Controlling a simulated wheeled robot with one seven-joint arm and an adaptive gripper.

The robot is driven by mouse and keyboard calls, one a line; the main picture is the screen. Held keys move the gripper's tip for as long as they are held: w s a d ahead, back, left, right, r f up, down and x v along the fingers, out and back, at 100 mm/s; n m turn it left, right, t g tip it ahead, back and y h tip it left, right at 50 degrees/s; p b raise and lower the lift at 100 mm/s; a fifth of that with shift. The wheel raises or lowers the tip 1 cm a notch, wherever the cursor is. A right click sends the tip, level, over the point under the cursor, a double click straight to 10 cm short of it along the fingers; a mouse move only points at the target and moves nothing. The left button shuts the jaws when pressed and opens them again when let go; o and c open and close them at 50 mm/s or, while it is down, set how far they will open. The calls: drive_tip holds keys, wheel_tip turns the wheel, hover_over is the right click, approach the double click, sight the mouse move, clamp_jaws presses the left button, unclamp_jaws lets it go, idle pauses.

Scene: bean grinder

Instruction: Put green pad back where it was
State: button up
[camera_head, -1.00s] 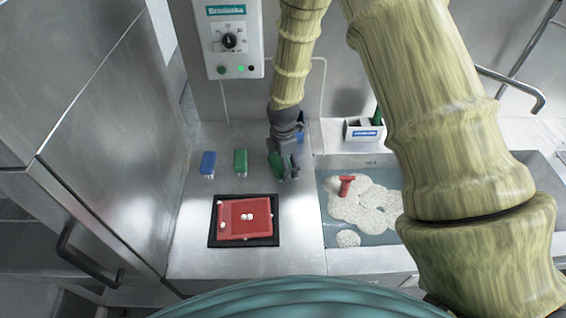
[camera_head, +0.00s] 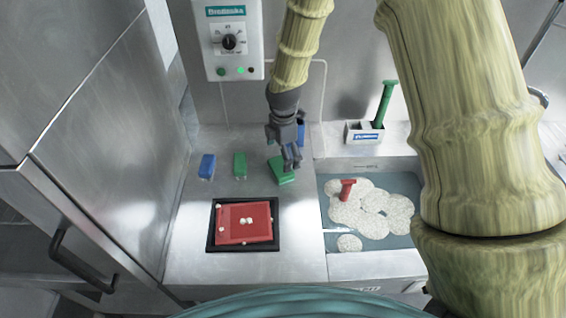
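A green pad (camera_head: 280,172) is right under my gripper (camera_head: 290,160), at the right part of the steel counter. It looks like a flat green block, turned at an angle. The fingertips overlap its upper right part in the picture. I cannot tell whether they are closed on it or whether it is lifted off the counter. A second green block (camera_head: 240,165) with a pale underside stands to the left, beside a similar blue block (camera_head: 207,167).
A red tray (camera_head: 232,235) with several white pieces sits in a black frame (camera_head: 212,247) in front. A blue object (camera_head: 301,133) is partly hidden behind my gripper.

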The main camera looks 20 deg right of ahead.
wheel_tip(320, 180, up, 6)
drive_tip(key=b, duration=0.1)
drive_tip(key=shift+r+b, duration=0.15)
drive_tip(key=shift+b, duration=0.15)
idle(0.5)
